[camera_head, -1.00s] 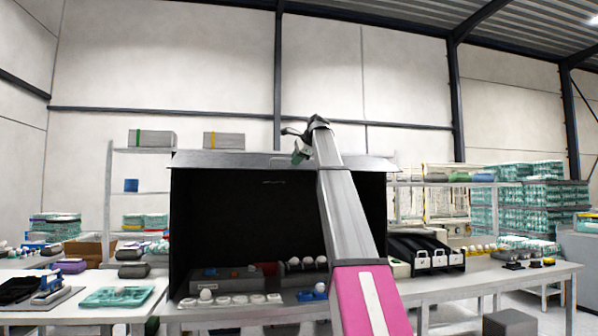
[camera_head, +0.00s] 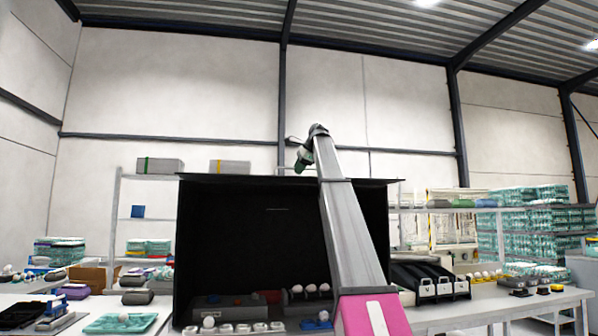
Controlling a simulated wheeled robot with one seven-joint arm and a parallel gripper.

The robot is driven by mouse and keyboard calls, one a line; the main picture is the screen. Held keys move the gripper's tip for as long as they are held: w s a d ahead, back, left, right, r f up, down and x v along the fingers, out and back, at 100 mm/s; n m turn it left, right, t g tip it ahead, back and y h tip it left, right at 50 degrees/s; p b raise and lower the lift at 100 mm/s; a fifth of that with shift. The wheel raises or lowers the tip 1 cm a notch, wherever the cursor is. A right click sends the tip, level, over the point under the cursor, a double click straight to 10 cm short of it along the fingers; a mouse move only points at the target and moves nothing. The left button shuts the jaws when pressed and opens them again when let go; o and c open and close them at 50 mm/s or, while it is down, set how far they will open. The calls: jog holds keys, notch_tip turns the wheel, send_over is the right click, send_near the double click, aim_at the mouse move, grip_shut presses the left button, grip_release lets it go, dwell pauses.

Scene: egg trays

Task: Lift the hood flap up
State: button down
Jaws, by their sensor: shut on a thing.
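The black hood (camera_head: 235,235) stands open at the front on the table, with its dark inside showing. Its hood flap (camera_head: 230,178) is raised and seen almost edge-on, as a thin dark strip along the hood's top. My arm reaches up across the hood's right part. My gripper (camera_head: 301,162) is at the top of the arm, just above the flap's edge near a thin handle piece. It is shut on the flap's handle, but the fingertips are small and partly hidden.
Inside the hood, white eggs (camera_head: 208,321) and small holders stand in front of grey boxes. A teal tray (camera_head: 118,323) lies on the left table. Black bins (camera_head: 430,282) stand right of the hood. Stacked teal trays (camera_head: 535,235) are farther right.

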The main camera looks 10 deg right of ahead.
jog(key=shift+w, duration=0.15)
jog(key=c, duration=1.5)
grip_release()
jog(key=shift+w+f, duration=0.1)
jog(key=shift+o, duration=0.2)
jog(key=v, duration=1.1)
